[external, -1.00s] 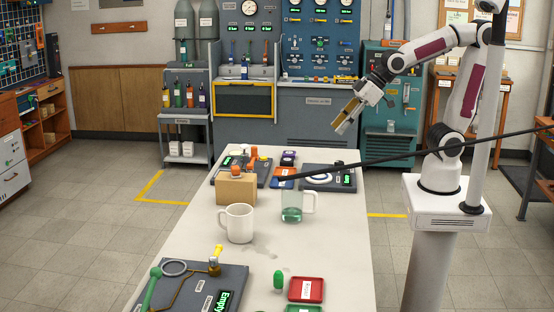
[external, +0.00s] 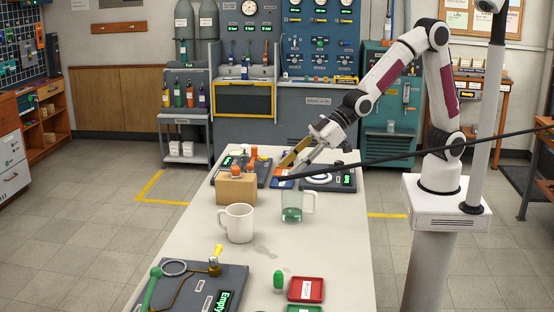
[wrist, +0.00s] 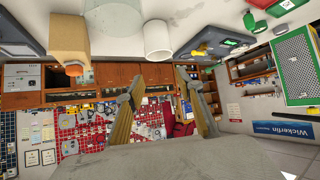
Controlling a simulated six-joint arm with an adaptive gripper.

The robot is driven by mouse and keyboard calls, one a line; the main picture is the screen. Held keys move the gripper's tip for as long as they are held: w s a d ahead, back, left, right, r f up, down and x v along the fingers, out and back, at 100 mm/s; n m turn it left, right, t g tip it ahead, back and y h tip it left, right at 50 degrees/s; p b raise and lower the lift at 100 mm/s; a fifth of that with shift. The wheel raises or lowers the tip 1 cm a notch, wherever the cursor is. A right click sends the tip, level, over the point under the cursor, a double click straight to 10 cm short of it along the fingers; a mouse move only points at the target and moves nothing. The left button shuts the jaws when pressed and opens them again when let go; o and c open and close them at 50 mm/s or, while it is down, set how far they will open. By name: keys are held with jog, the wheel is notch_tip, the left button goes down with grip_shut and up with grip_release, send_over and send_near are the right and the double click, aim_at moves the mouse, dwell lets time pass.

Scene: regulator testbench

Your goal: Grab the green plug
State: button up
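The green plug (external: 278,281) stands upright on the near part of the white table, just left of a red tray (external: 306,289). A small green shape that looks like the plug (wrist: 249,20) shows near the top right of the wrist view, which is upside down. My gripper (external: 292,163) is over the far part of the table, well away from the plug, tilted down and left. In the wrist view its two fingers (wrist: 164,105) are spread apart with nothing between them.
A glass beaker (external: 291,213), a white mug (external: 239,223) and a cardboard block (external: 237,189) stand between my gripper and the plug's end of the table. A dark panel (external: 205,285) lies near left. A green tray (external: 303,309) sits by the red one.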

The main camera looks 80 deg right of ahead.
jog(key=a+f+n+y, duration=0.1)
jog(key=a+f, duration=0.2)
jog(key=a, duration=0.4)
jog(key=a+f+n+y, duration=0.1)
jog(key=a+f+y, duration=0.1)
jog(key=a+f, duration=0.35)
jog(key=n+y, duration=0.2)
send_near(278, 278)
jog(key=shift+w+d+f+g, duration=0.1)
jog(key=shift+w+f+g, duration=0.05)
jog(key=shift+w+f, duration=0.35)
jog(key=shift+w+d+f+g, duration=0.15)
jog(key=shift+w+f, duration=0.3)
jog(key=shift+f, duration=0.15)
jog(key=shift+x, duration=1.15)
jog(key=shift+w+a, duration=0.1)
jog(key=shift+a, duration=0.05)
jog(key=shift+a, duration=0.1)
jog(key=shift+a+r+x, duration=0.15)
jog(key=shift+x, duration=0.7)
jog(key=shift+a+r+x, duration=0.1)
jog(key=shift+r+x, duration=0.05)
jog(key=shift+x, duration=1.45)
